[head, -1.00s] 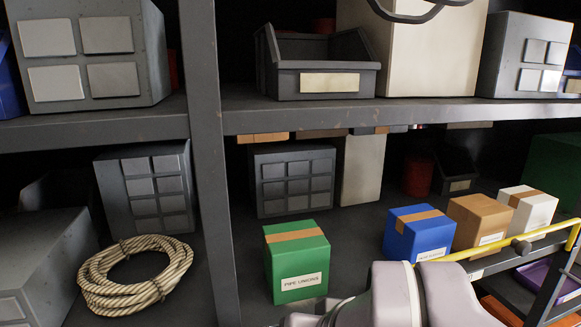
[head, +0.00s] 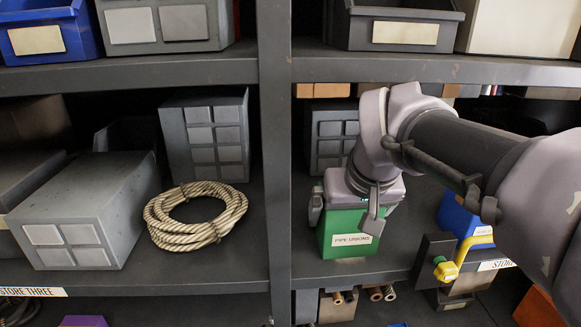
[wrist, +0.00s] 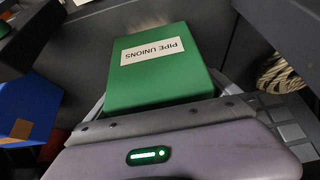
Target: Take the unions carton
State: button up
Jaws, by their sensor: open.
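The green carton (head: 338,245), labelled PIPE UNIONS, stands upright on the middle shelf just right of the grey post. My gripper (head: 344,212) is over it from above, with one finger at its left side and one across its front right part. The jaws are open, and I cannot tell whether either finger touches the carton. In the wrist view the carton (wrist: 160,80) fills the middle in front of the palm, its label upside down. The carton's top is mostly hidden by my gripper in the head view.
A blue carton (head: 460,215) stands to the right, partly behind my arm. A coiled rope (head: 196,216) lies left of the grey post (head: 275,150). Grey drawer boxes (head: 205,135) stand behind. The upper shelf (head: 420,68) runs above my arm.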

jog(key=c, duration=1.4)
jog(key=shift+c, duration=0.3)
